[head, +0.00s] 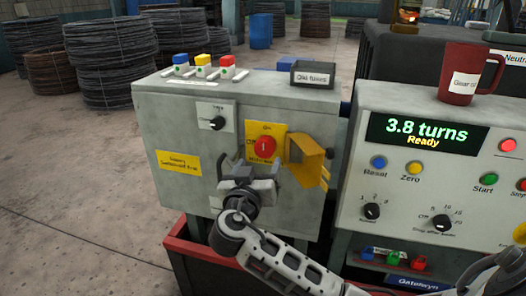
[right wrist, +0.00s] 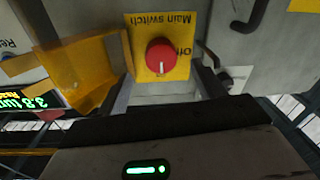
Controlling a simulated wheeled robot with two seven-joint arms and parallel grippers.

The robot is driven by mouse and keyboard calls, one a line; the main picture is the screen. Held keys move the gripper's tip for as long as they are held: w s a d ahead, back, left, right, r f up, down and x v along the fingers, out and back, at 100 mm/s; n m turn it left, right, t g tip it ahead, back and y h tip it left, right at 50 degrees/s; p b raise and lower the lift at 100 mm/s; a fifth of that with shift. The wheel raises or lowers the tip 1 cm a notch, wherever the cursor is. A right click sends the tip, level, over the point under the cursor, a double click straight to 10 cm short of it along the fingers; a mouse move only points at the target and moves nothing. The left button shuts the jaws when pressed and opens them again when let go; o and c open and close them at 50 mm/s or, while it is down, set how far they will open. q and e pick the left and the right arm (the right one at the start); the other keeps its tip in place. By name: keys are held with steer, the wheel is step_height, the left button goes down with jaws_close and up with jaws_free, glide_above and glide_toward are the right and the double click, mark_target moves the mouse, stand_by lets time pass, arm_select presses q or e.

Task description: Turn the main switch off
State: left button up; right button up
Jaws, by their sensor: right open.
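The main switch is a red round knob (head: 265,146) on a yellow plate (head: 279,132) on the front of the grey cabinet. In the right wrist view the knob (right wrist: 160,55) shows upside down, its white mark on the side away from the words "Main switch", with "Off" to one side. In the head view "On" is above it and "Off" left. A yellow flap cover (head: 308,163) stands swung open to the right. My right gripper (head: 252,168) is open in front of and just below the knob, fingers apart and empty. My left gripper is not in view.
A small rotary switch (head: 217,123) sits up-left of the main switch. A control panel (head: 352,150) reading "3.8 turns Ready" stands right, with a red mug (head: 466,75) on top.

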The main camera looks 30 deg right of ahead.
mark_target(264, 152)
steer(key=shift+p+x, duration=0.3)
steer(key=shift+x, duration=2.5)
steer(key=shift+f, duration=0.1)
steer(key=c, duration=1)
